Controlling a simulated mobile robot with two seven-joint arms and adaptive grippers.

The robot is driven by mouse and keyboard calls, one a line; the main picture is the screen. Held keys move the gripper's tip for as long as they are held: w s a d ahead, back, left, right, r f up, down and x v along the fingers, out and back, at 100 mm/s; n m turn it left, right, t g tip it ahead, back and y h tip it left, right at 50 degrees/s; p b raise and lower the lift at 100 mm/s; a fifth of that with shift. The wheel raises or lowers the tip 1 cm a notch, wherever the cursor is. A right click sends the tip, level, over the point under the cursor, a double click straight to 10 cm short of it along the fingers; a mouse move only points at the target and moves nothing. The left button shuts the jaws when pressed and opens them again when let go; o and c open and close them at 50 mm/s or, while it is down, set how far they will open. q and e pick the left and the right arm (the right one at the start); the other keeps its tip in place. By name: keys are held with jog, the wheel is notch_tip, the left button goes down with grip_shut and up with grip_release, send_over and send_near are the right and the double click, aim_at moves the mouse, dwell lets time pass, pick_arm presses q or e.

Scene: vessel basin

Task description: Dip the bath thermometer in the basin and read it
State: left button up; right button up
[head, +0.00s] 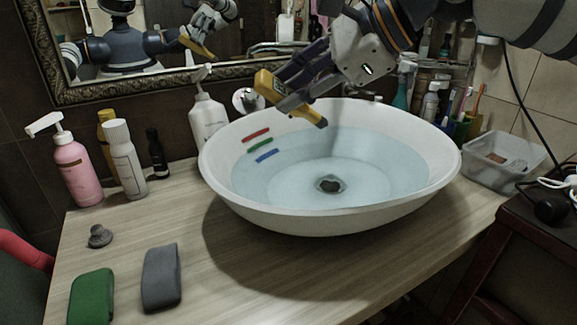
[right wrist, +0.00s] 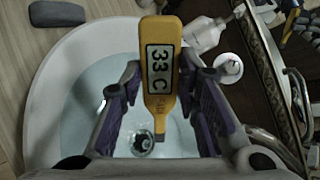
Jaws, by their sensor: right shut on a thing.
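The yellow bath thermometer (head: 267,85) is held tilted over the back left part of the white basin (head: 225,187), its dark tip down and to the right. The tip looks to be above the water (head: 375,175). My right gripper (head: 290,92) is shut on the thermometer's body. Red, green and blue strips (head: 260,146) mark the basin's inner left wall. My left gripper is not in direct view.
A pink pump bottle (head: 73,170), a white bottle (head: 124,160) and a white pump bottle (head: 207,118) stand left of the basin. A green block (head: 91,297) and a grey block (head: 160,278) lie at front left. A clear tray (head: 500,165) sits right. A mirror is behind.

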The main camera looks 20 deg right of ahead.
jog(key=shift+r, duration=0.1)
jog(key=shift+r, duration=1.45)
